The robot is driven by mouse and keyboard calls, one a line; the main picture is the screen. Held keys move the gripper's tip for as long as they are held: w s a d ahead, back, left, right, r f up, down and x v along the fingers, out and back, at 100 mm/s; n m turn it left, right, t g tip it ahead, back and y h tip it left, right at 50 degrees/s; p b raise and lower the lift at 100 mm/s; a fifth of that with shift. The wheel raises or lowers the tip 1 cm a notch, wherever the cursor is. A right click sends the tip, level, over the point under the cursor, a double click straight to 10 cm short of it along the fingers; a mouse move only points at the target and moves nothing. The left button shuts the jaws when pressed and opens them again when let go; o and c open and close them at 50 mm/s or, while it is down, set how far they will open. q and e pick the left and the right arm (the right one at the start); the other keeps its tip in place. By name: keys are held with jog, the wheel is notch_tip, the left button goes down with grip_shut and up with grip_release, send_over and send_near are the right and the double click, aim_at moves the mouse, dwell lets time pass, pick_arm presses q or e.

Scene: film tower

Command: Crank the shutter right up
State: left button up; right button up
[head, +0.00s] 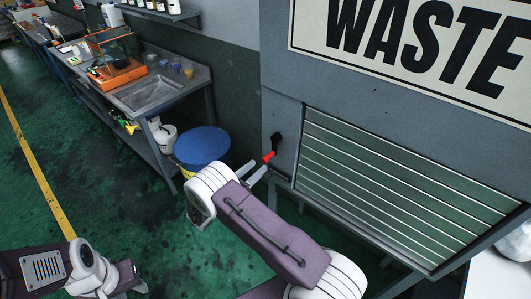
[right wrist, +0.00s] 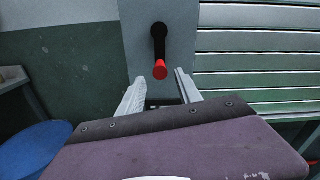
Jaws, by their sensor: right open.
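The slatted grey-green shutter (head: 400,190) is down across its opening under the WASTE sign in the head view. It also shows at the right of the right wrist view (right wrist: 255,65). The black crank (right wrist: 159,38) is on the grey panel left of the shutter, its arm hanging down to a red handle (right wrist: 160,70). The crank's red handle shows in the head view too (head: 268,156). My right gripper (right wrist: 160,83) is open and empty, its fingertips just below the red handle, one to each side. My left gripper (head: 122,283) is low at the left, its fingers unclear.
A blue-topped drum (head: 202,146) stands left of the crank. Behind it is a workbench (head: 150,92) with an orange-framed box (head: 117,72). The green floor (head: 110,185) between bench and left arm is clear. A white surface (head: 495,275) is at the lower right.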

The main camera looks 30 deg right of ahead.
aim_at(274, 152)
jog(key=p+x, duration=0.2)
jog(key=x, duration=0.4)
jog(key=shift+d+r, duration=0.15)
jog(key=shift+d, duration=0.2)
jog(key=shift+w+d, duration=0.25)
jog(key=shift+d, duration=0.2)
jog(key=shift+a, duration=0.1)
grip_shut()
dwell(0.4)
